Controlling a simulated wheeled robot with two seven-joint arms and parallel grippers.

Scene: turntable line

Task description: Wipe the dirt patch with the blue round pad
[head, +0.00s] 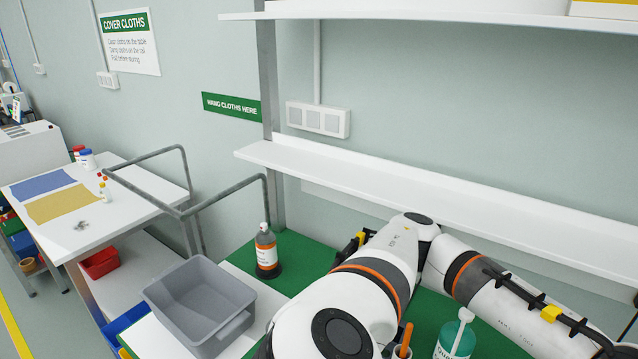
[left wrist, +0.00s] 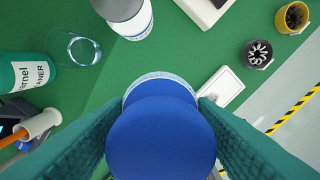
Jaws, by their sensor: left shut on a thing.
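The blue round pad (left wrist: 160,142) fills the lower middle of the left wrist view. A second blue disc with a pale rim shows just behind its upper edge. My left gripper (left wrist: 160,100) is shut on the pad, with a teal finger on each side. The pad hides what lies directly beyond it. In the head view neither the pad nor a gripper shows clearly; a white arm of mine covers the lower right. A small grey mark (head: 82,225) lies on the white table at left; I cannot tell whether it is the dirt patch. My right gripper is not in view.
A grey bin (head: 200,305) and a brown bottle (head: 266,250) stand near the green surface (head: 300,258). Metal rails (head: 225,203) edge the left table (head: 125,205). A shelf (head: 400,192) overhangs.

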